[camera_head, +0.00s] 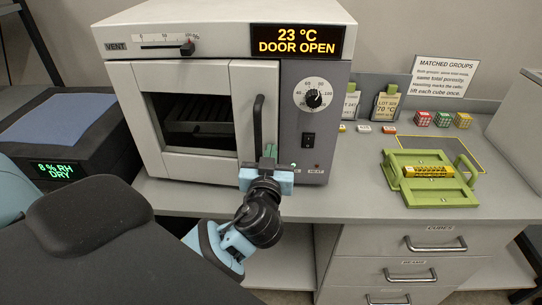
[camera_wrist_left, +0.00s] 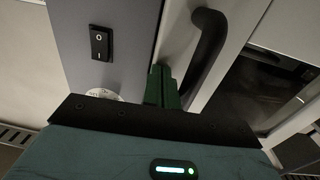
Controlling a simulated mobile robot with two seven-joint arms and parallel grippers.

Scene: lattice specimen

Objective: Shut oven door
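The oven (camera_head: 210,30) is a pale box on the bench, and its display reads 23 °C and DOOR OPEN. Its door (camera_head: 198,163) has a dark window and looks close to the front face; I cannot tell how wide any gap is. The black handle (camera_head: 257,125) stands upright on the door's right side and also shows in the left wrist view (camera_wrist_left: 207,50). My left gripper (camera_head: 269,152) has its green fingers (camera_wrist_left: 164,87) together, with nothing seen between them, beside the handle's lower end. Contact with the door is unclear. My right gripper is not in view.
A control panel with a dial (camera_head: 314,98) and switch (camera_head: 308,140) is right of the door. A green tray (camera_head: 432,190) with a yellow piece and several small cubes lie farther right. A black dry box (camera_head: 100,150) stands left. Drawers (camera_head: 425,243) are below the bench.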

